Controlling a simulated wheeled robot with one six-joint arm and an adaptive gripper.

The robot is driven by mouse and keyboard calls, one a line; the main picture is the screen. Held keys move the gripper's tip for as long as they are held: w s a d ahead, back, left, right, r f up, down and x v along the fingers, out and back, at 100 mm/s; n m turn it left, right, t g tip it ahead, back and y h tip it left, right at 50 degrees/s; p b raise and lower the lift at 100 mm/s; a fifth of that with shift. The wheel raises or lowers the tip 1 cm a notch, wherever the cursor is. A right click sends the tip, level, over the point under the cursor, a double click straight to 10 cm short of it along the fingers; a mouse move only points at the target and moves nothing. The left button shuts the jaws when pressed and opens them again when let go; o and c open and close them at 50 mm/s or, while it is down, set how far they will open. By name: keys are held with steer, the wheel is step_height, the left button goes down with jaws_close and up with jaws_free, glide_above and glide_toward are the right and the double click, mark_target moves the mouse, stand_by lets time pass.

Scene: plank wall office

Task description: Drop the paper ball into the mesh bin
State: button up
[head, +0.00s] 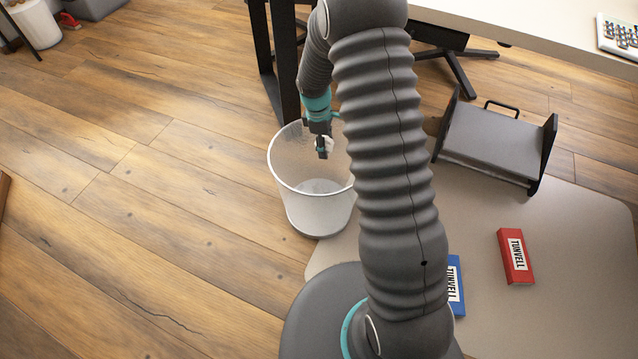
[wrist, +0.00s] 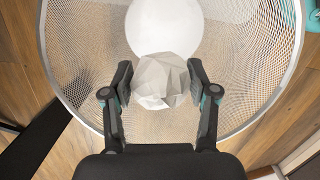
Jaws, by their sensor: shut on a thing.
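The paper ball (wrist: 162,82) is white and crumpled, and it sits between the two fingers of my gripper (wrist: 160,88) in the wrist view. In the head view my gripper (head: 322,148) points down at the mesh bin, and only a sliver of the ball (head: 328,145) shows beside the fingers. The mesh bin (head: 310,207) is whitish, round and upright on the floor. In the wrist view its mesh wall (wrist: 85,50) and rim surround the held ball, with the pale bin bottom (wrist: 165,25) beneath. My arm hides the bin's right edge in the head view.
A black desk leg (head: 275,70) stands just behind the bin under a white desk (head: 520,20). A grey mat (head: 580,220) at right holds a black-sided stand (head: 495,140), a red box (head: 515,256) and a blue box (head: 456,285).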

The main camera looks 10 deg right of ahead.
steer(key=shift+f, duration=0.85)
steer(key=o, duration=0.8)
steer(key=shift+a+r, duration=0.1)
steer(key=shift+r, duration=0.05)
steer(key=r, duration=0.4)
steer(key=a+r, duration=0.1)
steer(key=r, duration=0.6)
steer(key=shift+w+a+r, duration=0.3)
steer(key=shift+w+r, duration=0.05)
